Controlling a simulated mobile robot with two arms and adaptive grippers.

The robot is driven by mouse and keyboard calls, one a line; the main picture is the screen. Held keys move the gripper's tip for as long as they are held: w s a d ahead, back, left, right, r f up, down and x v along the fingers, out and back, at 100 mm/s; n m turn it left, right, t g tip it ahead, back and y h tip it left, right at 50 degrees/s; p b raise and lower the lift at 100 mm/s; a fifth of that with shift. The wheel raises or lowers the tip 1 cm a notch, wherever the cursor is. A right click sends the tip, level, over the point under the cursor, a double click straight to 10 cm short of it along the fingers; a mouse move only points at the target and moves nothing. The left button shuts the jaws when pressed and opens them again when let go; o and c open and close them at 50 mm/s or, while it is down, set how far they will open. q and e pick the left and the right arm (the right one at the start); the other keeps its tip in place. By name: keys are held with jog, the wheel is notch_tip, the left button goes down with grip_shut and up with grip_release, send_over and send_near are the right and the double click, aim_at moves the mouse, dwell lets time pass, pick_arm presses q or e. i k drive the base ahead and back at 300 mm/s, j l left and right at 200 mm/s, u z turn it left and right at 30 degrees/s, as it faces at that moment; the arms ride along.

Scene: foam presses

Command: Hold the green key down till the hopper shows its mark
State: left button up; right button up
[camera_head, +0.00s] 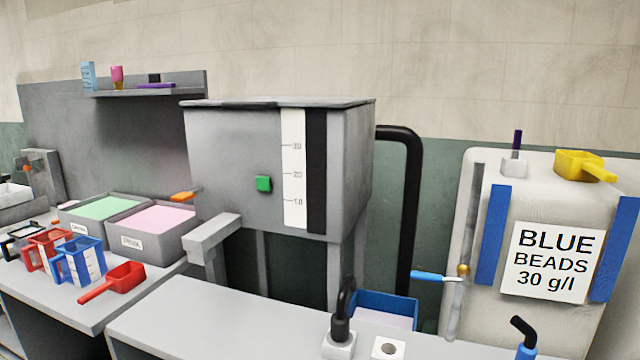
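The hopper (235,150) is a large grey box on legs, standing behind the front bench. A dark upright strip (317,170) runs beside the scale. It looks evenly dark, and I cannot make out any fill level in it. Nothing touches the green key. Neither of my grippers is in view.
Jugs, a red scoop (118,280) and bins of green (103,207) and pink beads (155,220) are at left. The front bench (230,318) is mostly clear.

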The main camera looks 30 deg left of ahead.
aim_at(263, 183)
jog(key=u, duration=1.1)
